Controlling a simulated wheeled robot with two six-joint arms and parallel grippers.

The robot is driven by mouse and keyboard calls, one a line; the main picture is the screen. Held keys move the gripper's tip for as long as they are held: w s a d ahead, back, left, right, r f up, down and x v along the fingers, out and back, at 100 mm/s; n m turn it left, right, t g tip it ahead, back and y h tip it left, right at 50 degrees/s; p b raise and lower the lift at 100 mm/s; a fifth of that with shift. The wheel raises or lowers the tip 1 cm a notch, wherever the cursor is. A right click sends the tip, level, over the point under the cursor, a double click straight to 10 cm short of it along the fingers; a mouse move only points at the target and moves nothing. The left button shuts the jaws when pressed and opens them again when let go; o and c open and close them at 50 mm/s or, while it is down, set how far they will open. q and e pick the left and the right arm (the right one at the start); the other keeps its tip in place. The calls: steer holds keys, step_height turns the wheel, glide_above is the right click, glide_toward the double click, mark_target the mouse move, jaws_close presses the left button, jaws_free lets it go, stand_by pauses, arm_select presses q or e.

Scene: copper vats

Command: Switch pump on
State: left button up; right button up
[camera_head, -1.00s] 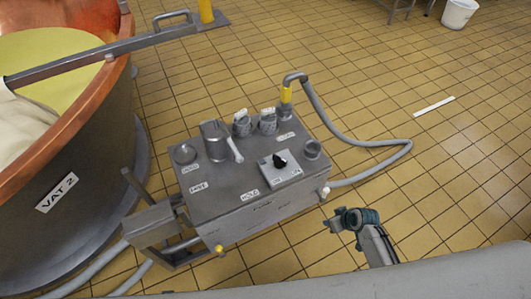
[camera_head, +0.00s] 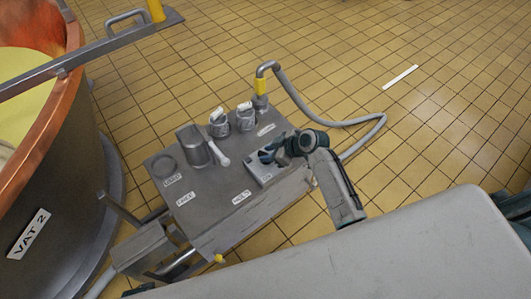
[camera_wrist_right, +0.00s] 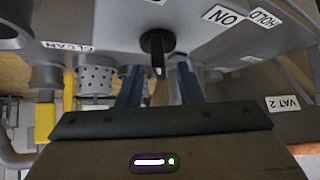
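The pump's switch is a black rotary knob (camera_wrist_right: 157,42) on a small grey box (camera_head: 259,173) on top of the grey metal cart (camera_head: 222,190). An "ON" label (camera_wrist_right: 224,14) shows beside the knob in the right wrist view. My right gripper (camera_head: 267,156) is over the switch box in the head view and hides the knob there. In the right wrist view its two blue fingers (camera_wrist_right: 158,72) are apart, with the knob just ahead of and between their tips. I cannot tell whether they touch it. My left gripper is not in view.
The copper vat (camera_head: 55,150) stands left. Tiled floor is free behind the cart.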

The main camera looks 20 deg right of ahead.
steer(key=shift+x, duration=0.8)
jaws_close()
